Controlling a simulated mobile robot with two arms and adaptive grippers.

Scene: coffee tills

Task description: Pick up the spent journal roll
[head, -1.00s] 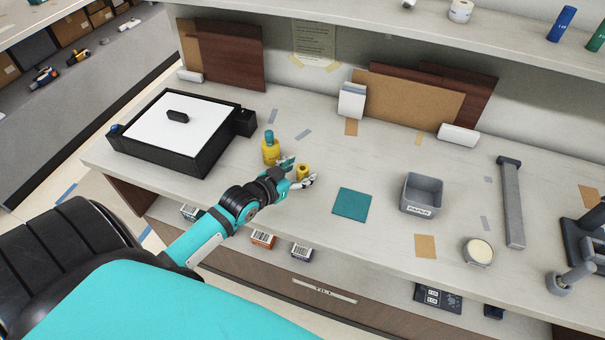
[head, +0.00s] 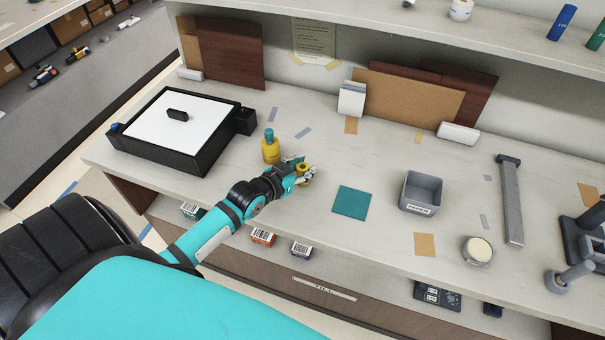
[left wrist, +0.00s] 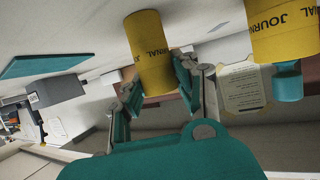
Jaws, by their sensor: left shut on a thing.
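The spent journal roll is a small yellow cylinder (head: 303,171) on the counter, left of the teal mat (head: 352,203). It also shows in the left wrist view (left wrist: 149,55), with dark lettering on its yellow side. My left gripper (head: 304,173) is shut on it, one finger on each side. A yellow bottle-like item with a teal top (head: 270,148) stands just behind and left of the gripper; in the left wrist view its yellow body (left wrist: 283,30) bears the word JOURNAL. I cannot tell whether the held roll touches the counter. My right gripper is not in view.
A black box with a white top (head: 175,130) stands at the left. A grey bin (head: 421,193), a round cream-topped tin (head: 478,251) and a long grey bar (head: 511,205) are to the right. Boards lean at the back. The counter around the teal mat is clear.

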